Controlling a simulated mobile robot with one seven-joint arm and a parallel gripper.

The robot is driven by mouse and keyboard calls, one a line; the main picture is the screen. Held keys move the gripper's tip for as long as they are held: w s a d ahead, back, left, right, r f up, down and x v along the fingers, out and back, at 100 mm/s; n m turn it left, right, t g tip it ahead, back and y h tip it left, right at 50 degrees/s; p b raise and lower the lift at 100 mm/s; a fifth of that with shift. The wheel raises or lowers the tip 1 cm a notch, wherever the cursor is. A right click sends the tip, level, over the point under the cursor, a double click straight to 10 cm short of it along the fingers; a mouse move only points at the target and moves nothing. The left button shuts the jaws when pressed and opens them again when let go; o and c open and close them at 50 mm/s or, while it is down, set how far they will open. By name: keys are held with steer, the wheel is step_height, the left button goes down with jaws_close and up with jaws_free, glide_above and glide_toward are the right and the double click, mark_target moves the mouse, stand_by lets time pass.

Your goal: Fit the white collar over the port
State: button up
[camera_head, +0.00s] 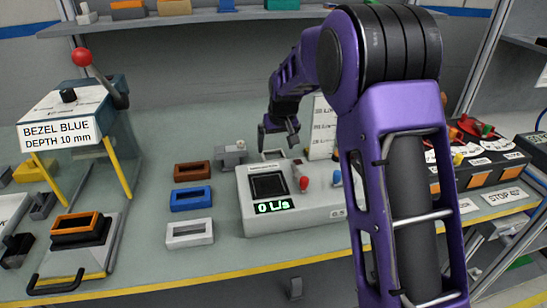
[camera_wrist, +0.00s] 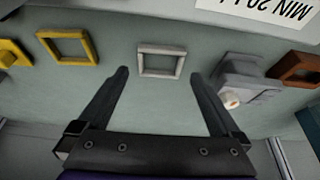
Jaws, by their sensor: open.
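A white rectangular collar (camera_wrist: 160,47) lies flat on the bench in the wrist view, just beyond and between my fingertips. My gripper (camera_wrist: 158,74) is open and empty, with a finger toward each side of the collar, apart from it. In the head view my gripper (camera_head: 278,140) hangs behind the meter box (camera_head: 290,213), pointing down. Another white frame (camera_head: 189,241) lies at the front left of that box. A grey block (camera_wrist: 243,78) with a small pale nozzle stands right of the collar in the wrist view. I cannot tell which part is the port.
Brown (camera_head: 192,179) and blue (camera_head: 190,207) frames lie left of the meter box, which reads 0 L/s. A yellow frame (camera_wrist: 68,61) lies left in the wrist view. A bezel station (camera_head: 60,125) stands at left, and a dark unit (camera_head: 490,165) with knobs at right.

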mark_target(273, 157)
steer(key=x, duration=0.4)
steer(key=shift+w+a+f, duration=0.1)
steer(key=shift+w+f, duration=0.05)
steer(key=shift+w, duration=0.05)
steer(key=c, duration=1)
